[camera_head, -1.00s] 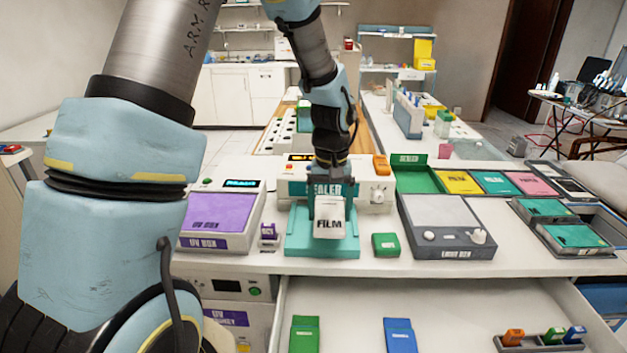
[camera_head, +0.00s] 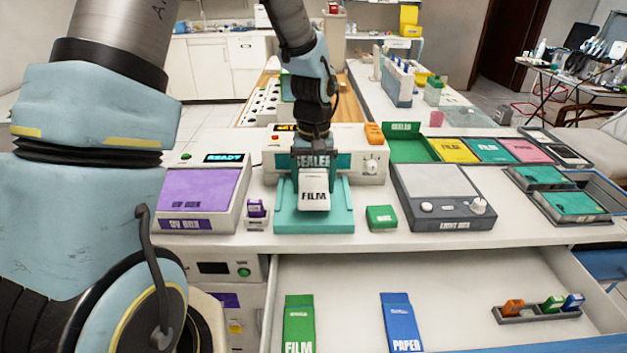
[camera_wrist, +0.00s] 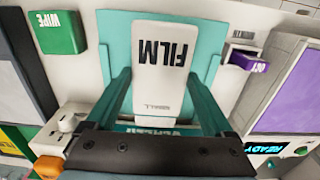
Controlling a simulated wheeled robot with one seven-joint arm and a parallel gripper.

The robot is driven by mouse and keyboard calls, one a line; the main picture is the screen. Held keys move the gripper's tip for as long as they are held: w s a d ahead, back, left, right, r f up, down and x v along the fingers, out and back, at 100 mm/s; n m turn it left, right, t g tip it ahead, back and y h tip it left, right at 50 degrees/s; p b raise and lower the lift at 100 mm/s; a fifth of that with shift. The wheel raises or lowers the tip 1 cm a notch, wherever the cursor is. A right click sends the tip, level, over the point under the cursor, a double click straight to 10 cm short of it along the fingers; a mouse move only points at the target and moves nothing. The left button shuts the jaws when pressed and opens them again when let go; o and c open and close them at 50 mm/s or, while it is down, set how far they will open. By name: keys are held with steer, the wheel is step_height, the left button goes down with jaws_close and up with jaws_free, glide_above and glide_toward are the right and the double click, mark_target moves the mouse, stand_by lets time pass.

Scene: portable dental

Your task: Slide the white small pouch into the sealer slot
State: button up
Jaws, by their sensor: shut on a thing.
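The white small pouch (camera_head: 314,194), printed FILM, is held in my gripper (camera_head: 313,177) in front of the sealer. My gripper is shut on the pouch; in the wrist view its two dark teal fingers (camera_wrist: 166,95) stand at either side of the pouch (camera_wrist: 160,62). The sealer (camera_head: 350,170) is a white machine with a teal front marked SEALER and a teal tray (camera_head: 290,222) sticking out toward the counter's front edge. The pouch is over this tray. My gripper hides the slot, and I cannot tell whether the pouch touches the tray.
A purple-topped UV box (camera_head: 200,190) stands left of the sealer, with a small purple item (camera_head: 256,209) between. A green wipe block (camera_head: 381,217) and a grey light box (camera_head: 443,192) stand right. An open drawer (camera_head: 450,280) below holds green and blue packets.

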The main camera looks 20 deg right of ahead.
mark_target(314, 177)
steer(key=shift+f+b, duration=1.05)
steer(key=shift+f, duration=0.5)
steer(key=shift+w+d+r, duration=0.1)
steer(key=shift+w, duration=0.1)
steer(key=shift+w+d+p, duration=0.3)
steer(key=shift+w, duration=0.65)
steer(key=shift+w+d+p, duration=0.25)
steer(key=shift+w+d, duration=0.05)
steer(key=shift+w, duration=0.65)
steer(key=o, duration=1.1)
steer(key=shift+o, duration=0.2)
